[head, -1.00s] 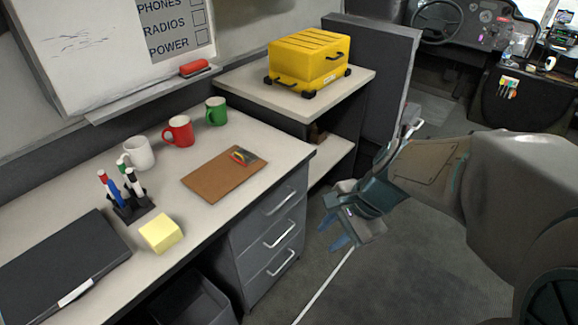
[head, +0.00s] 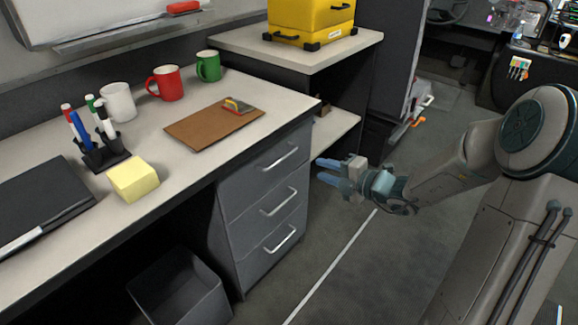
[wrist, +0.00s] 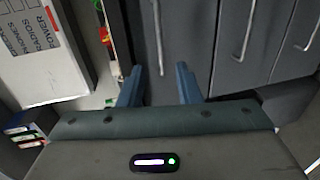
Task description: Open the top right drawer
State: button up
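The grey drawer unit under the right end of the desk has a column of three drawers. The top drawer (head: 248,180), with its silver bar handle (head: 280,157), is closed, as are the two below. My gripper (head: 325,170) is to the right of the unit, with its blue fingers pointing left toward the drawers and apart from them. In the wrist view my gripper (wrist: 159,84) is open and empty. There the top handle (wrist: 158,40) appears upright, ahead of and between the two fingers, not touched.
The desk top (head: 200,155) holds a brown clipboard (head: 212,123), mugs, pens and a yellow note block (head: 133,179). A grey bin (head: 180,290) stands under the desk. A shelf unit with a yellow case (head: 310,18) is behind. The floor before the drawers is clear.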

jog(key=b+x, duration=0.4)
jog(key=x, duration=0.9)
jog(key=shift+a+b, duration=0.15)
jog(key=shift+b, duration=0.2)
jog(key=shift+r, duration=0.1)
grip_shut()
